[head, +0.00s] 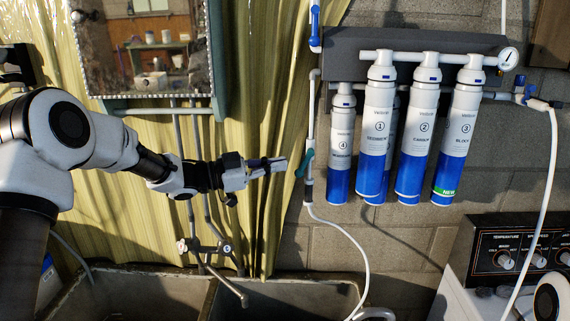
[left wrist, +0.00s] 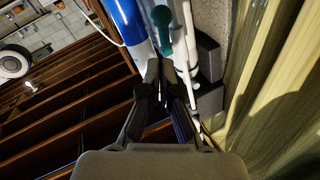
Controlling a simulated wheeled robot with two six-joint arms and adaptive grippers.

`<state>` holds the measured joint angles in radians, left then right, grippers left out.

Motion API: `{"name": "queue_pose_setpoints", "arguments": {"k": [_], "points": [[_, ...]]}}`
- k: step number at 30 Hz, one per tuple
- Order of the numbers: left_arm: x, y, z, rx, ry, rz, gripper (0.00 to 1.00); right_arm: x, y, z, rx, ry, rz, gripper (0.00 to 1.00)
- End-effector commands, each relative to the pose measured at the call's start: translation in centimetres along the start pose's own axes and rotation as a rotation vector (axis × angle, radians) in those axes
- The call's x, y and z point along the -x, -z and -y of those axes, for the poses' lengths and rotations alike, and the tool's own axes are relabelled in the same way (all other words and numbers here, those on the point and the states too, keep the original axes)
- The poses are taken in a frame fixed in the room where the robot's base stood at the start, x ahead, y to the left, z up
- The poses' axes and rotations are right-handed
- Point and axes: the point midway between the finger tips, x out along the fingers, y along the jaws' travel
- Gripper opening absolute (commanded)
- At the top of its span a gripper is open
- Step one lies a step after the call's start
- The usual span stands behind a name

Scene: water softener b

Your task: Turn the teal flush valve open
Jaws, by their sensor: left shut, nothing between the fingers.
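The teal flush valve (head: 304,164) is a small lever on the thin white pipe left of the filter cartridges. It looks tilted in the head view. My left gripper (head: 282,164) reaches in from the left, and its fingertips are close to the valve's left side. I cannot tell whether they touch it. In the left wrist view the teal handle (left wrist: 160,18) with its rounded end lies just beyond the fingertips (left wrist: 160,68). The left fingers are shut with nothing between them. My right gripper is not in view.
White and blue filter cartridges (head: 425,140) hang right of the valve. A white hose (head: 350,240) drops below it. The sink (head: 130,283) and its faucet (head: 225,278) are beneath my left arm. A mirrored cabinet (head: 150,50) and yellow curtain (head: 262,100) stand behind.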

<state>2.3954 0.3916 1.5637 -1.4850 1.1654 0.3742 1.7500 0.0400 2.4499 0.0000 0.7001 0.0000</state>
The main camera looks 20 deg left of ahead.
Motion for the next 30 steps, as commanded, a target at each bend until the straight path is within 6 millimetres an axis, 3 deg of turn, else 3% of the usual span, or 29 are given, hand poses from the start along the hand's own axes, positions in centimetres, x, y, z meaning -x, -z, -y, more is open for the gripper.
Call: {"name": "queue_pose_setpoints", "arguments": {"k": [1,7,17,25,30], "points": [[-0.6,-0.6,0.1,0.004,-0.002,0.004,0.0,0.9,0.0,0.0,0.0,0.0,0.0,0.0],[-2.2,-2.5,0.0,0.002,0.0,0.001,0.0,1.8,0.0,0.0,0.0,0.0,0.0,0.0],[-2.4,-2.8,0.0,0.001,0.001,0.0,0.0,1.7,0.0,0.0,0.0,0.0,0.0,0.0],[-3.2,-4.3,-0.5,0.026,0.024,-0.063,0.0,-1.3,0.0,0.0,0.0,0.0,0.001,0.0],[-3.4,-3.8,-0.3,0.032,0.031,-0.08,0.0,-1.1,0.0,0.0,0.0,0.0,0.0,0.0]]}}
